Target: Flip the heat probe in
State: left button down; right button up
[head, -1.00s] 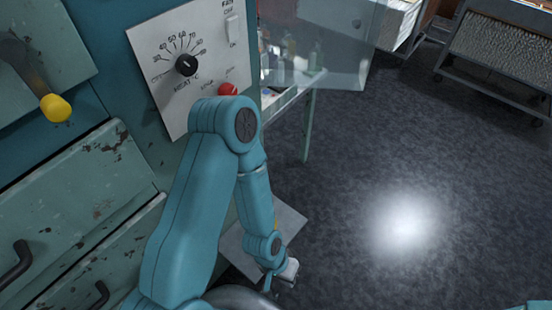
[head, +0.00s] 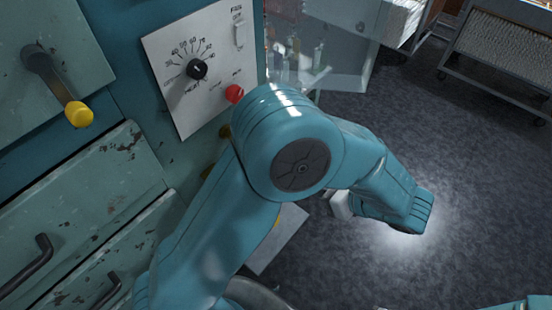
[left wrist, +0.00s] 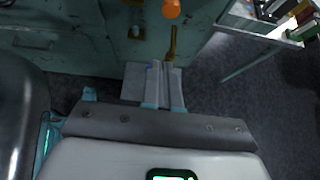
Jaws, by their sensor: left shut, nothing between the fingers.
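No part is plainly marked as the heat probe. In the left wrist view, a thin brass-coloured bar (left wrist: 172,42) stands out from the green cabinet front just beyond the fingertips; it may be the probe. My left gripper (left wrist: 163,68) is shut and empty, pointing at the cabinet's lower part. The bar lies close to the fingertips in the picture, but I cannot tell whether they touch. An orange knob (left wrist: 171,9) is above it. In the head view my left arm covers this area, and its fingers are hidden. My right gripper is not in view.
In the head view, the heat panel (head: 186,97) has a black dial (head: 197,69) and a red button (head: 234,94). A yellow-knobbed lever (head: 78,113) and drawers are at left. A glass case (head: 325,40) stands behind.

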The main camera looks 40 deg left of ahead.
pick_arm(q)
jog(key=shift+w+r+y, duration=0.25)
jog(key=shift+r+y, duration=0.05)
jog(key=shift+r, duration=0.7)
jog(key=a+r+p+x, duration=0.1)
jog(key=p+x, duration=0.2)
jog(key=x, duration=1)
jog(key=shift+w+a+r, duration=0.2)
jog(key=shift+w, duration=0.1)
